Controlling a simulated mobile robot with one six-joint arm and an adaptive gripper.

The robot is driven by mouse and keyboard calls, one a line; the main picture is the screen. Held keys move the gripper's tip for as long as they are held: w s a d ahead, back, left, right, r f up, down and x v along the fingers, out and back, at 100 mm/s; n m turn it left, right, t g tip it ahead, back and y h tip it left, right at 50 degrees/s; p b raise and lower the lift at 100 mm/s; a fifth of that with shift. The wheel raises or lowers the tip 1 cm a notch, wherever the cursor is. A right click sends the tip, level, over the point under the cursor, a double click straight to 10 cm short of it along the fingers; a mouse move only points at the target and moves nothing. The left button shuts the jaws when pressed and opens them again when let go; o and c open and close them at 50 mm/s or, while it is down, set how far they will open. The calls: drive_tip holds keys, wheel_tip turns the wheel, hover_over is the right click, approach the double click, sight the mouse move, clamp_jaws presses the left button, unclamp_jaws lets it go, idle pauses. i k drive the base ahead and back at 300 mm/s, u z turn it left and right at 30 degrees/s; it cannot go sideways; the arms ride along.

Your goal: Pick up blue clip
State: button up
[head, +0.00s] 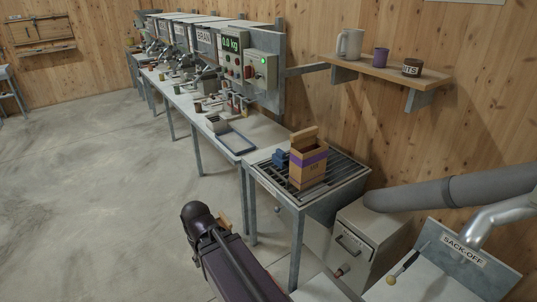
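A small blue object (281,158), which looks like the blue clip, sits on the slatted metal grate (338,184) of a stand. It is just left of an open brown box or bag with a purple band (308,168), close to it. I cannot tell whether they touch. The clip's details are too small to make out. A dark link of my arm shows at the bottom centre, well short of the grate. My gripper cannot be made out in this view.
A long bench (247,137) with jars and scoops runs back left, with a blue-rimmed tray (235,145). A control box (262,77) stands behind. A shelf (385,70) holds a jug, purple cup and tin. A grey duct (440,193) is right. The left floor is open.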

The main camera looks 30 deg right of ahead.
sight(280, 159)
drive_tip(key=u, duration=0.05)
drive_tip(key=i, duration=0.75)
drive_tip(key=z, duration=0.7)
drive_tip(key=i, duration=0.6)
drive_tip(key=z, duration=0.45)
